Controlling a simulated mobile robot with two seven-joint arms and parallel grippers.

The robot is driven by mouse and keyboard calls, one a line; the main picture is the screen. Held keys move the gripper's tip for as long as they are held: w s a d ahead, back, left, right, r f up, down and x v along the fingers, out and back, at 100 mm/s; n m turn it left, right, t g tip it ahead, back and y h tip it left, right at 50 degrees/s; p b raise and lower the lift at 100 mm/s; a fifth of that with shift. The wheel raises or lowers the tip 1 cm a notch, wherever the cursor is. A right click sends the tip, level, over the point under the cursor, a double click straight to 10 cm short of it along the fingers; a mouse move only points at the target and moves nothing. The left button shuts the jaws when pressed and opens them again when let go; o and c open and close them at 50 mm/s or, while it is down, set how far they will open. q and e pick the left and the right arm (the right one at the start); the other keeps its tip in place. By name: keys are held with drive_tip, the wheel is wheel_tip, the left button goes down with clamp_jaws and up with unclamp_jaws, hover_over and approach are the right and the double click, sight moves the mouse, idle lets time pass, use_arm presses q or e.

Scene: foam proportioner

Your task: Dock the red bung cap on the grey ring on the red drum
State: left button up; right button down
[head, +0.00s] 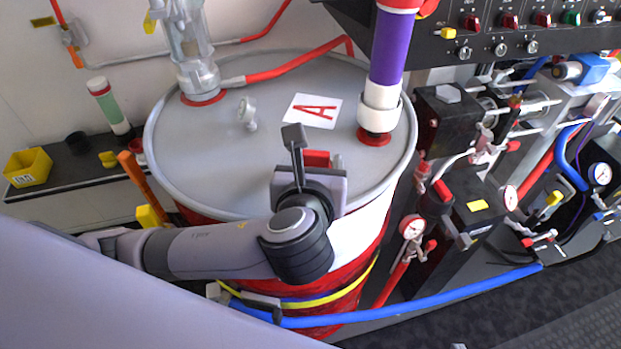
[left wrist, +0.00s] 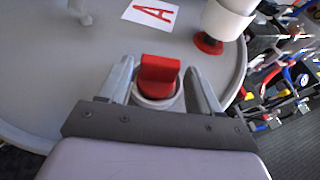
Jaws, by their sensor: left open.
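The red bung cap (head: 317,158) is at the near side of the red drum's grey lid (head: 200,150), partly hidden behind my left gripper (head: 313,150). In the left wrist view the cap (left wrist: 159,75) shows a raised red grip bar and stands upright. It appears to sit on or in the pale grey ring (left wrist: 150,102), whose near part is hidden by my gripper; I cannot tell how fully it is seated. My left gripper (left wrist: 159,72) is open, with one finger on each side of the cap and visible gaps. My right gripper is not in view.
A white card with a red A (head: 312,110) lies on the lid. A purple pipe with a white collar (head: 380,96), a clear fitting (head: 196,70) and a small grey knob (head: 248,112) rise from it. Valves and gauges (head: 412,228) crowd the right side.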

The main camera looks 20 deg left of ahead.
use_arm(q)
drive_tip(key=shift+v, duration=3)
